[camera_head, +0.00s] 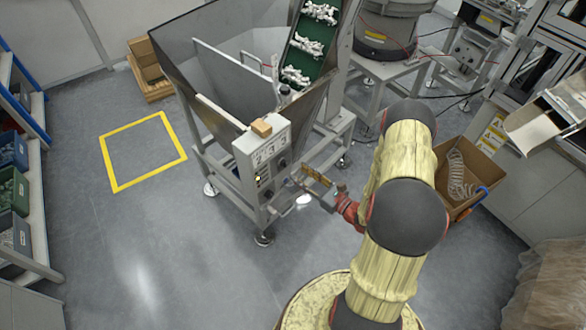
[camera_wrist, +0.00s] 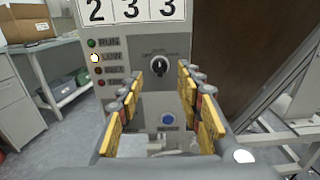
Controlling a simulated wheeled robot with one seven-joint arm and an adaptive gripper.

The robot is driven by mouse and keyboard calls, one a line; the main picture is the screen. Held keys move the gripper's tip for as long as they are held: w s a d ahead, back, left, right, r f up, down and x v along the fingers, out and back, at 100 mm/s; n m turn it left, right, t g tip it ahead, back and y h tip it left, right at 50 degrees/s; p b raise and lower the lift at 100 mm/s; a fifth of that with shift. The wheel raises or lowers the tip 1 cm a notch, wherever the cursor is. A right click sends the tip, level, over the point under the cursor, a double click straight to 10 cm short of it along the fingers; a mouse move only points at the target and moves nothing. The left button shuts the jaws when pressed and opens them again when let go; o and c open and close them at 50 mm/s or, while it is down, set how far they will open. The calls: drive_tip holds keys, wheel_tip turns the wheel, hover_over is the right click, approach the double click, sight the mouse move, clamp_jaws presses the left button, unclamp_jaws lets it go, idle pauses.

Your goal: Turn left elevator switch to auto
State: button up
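The elevator control box (camera_head: 262,160) is on the front of the hopper frame. It also shows in the wrist view (camera_wrist: 121,52), with a "2 3 3" number panel at its top. The black rotary switch (camera_wrist: 159,66) sits below the numbers, with a light mark on its knob; the labels around it are too small to read. My gripper (camera_head: 306,182) is close in front of the box. In the wrist view its yellow-padded fingers (camera_wrist: 160,100) are apart, with the switch visible between and beyond them. I see nothing between the fingers, and they appear clear of the knob.
Indicator lamps run down the box's left side, with the LOW lamp (camera_wrist: 95,57) lit. A blue button (camera_wrist: 168,119) sits below the switch. A small cardboard box (camera_head: 261,128) rests on top. The hopper (camera_head: 190,60) and the green conveyor (camera_head: 306,45) stand behind.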

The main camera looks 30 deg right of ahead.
drive_tip(key=shift+v, duration=2.75)
